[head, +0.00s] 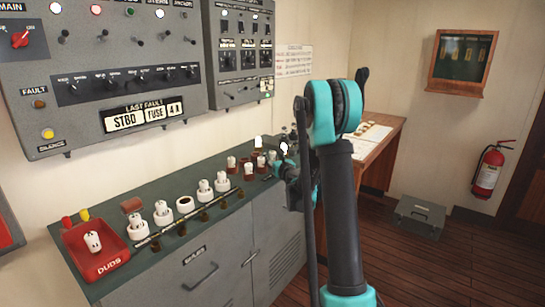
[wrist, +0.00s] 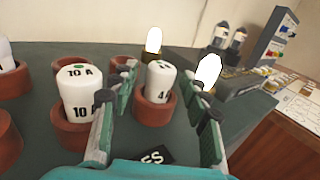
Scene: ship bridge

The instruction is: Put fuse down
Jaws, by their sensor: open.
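A white fuse (wrist: 160,82) marked with a 4 stands upright in a brown-red round holder (wrist: 153,112) in the wrist view. My gripper (wrist: 165,84) is open, with one finger on each side of this fuse. I cannot tell whether either finger touches it. A white 10 A fuse (wrist: 80,95) stands in its own holder just left of the left finger. In the head view my gripper (head: 286,168) is low over the far end of the green-topped cabinet (head: 150,212), and the fuse between its fingers cannot be made out.
A red DUDS tray (head: 108,263) holding a white fuse (head: 92,241) sits at the cabinet's near end. Several fuses in white bases stand along the cabinet. The control panel (head: 100,60) showing "STBD FUSE 4 A" hangs above. A wooden desk (head: 378,142) stands beyond my arm.

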